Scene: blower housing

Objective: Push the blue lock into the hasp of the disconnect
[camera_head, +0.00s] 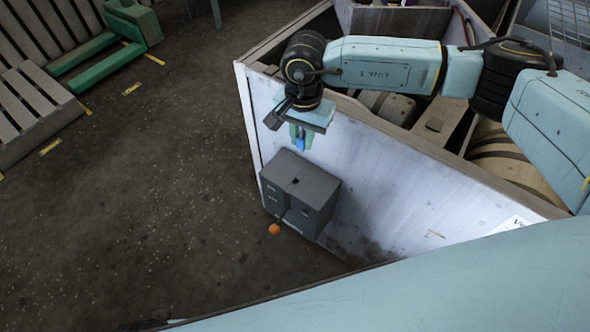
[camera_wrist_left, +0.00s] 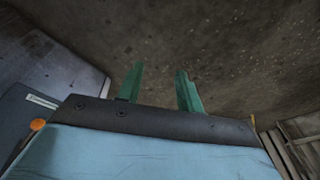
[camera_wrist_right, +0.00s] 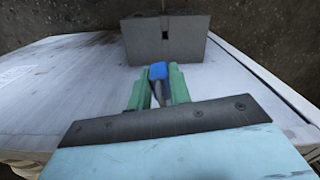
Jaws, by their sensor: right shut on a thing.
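The blue lock (camera_head: 301,144) is between the green fingers of my right gripper (camera_head: 300,132), above the disconnect in the head view. In the right wrist view the lock (camera_wrist_right: 158,71) sits at the fingertips of the gripper (camera_wrist_right: 158,82), which is shut on it. The grey disconnect box (camera_head: 308,187) is mounted on the white housing wall; it also shows in the right wrist view (camera_wrist_right: 180,40), with a dark slot in its top. The hasp itself cannot be made out. My left gripper (camera_wrist_left: 160,88) is open and empty in the left wrist view; it is not visible in the head view.
An orange ball-shaped knob (camera_head: 274,229) sits at the disconnect's lower front. The white housing wall (camera_head: 400,190) stands behind it, with an open bin of parts above. Wooden pallets (camera_head: 35,110) and a green frame (camera_head: 105,55) lie at left. The floor (camera_head: 150,220) between is clear.

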